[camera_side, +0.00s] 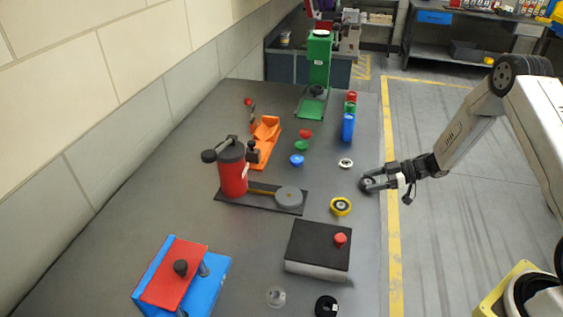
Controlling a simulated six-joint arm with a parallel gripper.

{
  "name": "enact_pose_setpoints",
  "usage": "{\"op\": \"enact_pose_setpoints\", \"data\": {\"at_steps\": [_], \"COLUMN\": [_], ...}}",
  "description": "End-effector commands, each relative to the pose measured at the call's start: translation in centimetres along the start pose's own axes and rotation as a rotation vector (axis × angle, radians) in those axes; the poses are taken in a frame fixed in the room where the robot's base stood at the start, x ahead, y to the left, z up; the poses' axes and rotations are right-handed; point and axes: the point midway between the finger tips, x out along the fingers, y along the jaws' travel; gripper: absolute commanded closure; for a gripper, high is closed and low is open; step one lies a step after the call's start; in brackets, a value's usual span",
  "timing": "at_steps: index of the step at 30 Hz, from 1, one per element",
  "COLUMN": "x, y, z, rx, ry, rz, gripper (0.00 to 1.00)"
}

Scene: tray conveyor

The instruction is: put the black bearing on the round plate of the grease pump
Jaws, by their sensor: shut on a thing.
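My gripper (369,184) is at the right edge of the table, pointing left. It is shut on a small dark ring with a lighter middle, which looks like the black bearing (368,183); the fingers partly hide it. The grease pump (233,170) has a red cylinder on a dark base, left of my gripper. Its round grey plate (289,196) is at the right end of that base, bare on top and some way left of my gripper.
A black box with a red button (318,249) stands in front. A black ring (326,306) lies at the near edge. A blue cylinder (348,127) and green press (319,65) stand behind.

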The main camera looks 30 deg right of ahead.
Motion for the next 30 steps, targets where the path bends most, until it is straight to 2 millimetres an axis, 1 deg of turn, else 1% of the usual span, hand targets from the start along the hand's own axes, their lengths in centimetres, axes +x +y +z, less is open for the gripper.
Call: {"op": "enact_pose_setpoints", "data": {"at_steps": [1, 6, 16, 24, 27, 30], "x": [0.9, 2.4, 3.1, 5.7, 6.3, 6.4], "y": [-0.1, 0.0, 0.0, 0.0, 0.0, 0.0], "z": [-0.3, -0.9, -1.1, -2.2, -2.5, -2.6], "rx": [-0.002, -0.001, -0.001, -0.001, -0.001, 0.0], "ry": [0.0, 0.0, 0.0, 0.0, -0.001, 0.0], "rz": [-0.004, 0.0, -0.001, -0.001, 0.001, 0.002], "gripper": [0.95, 0.95, 0.95, 0.95, 0.95, 0.95]}}
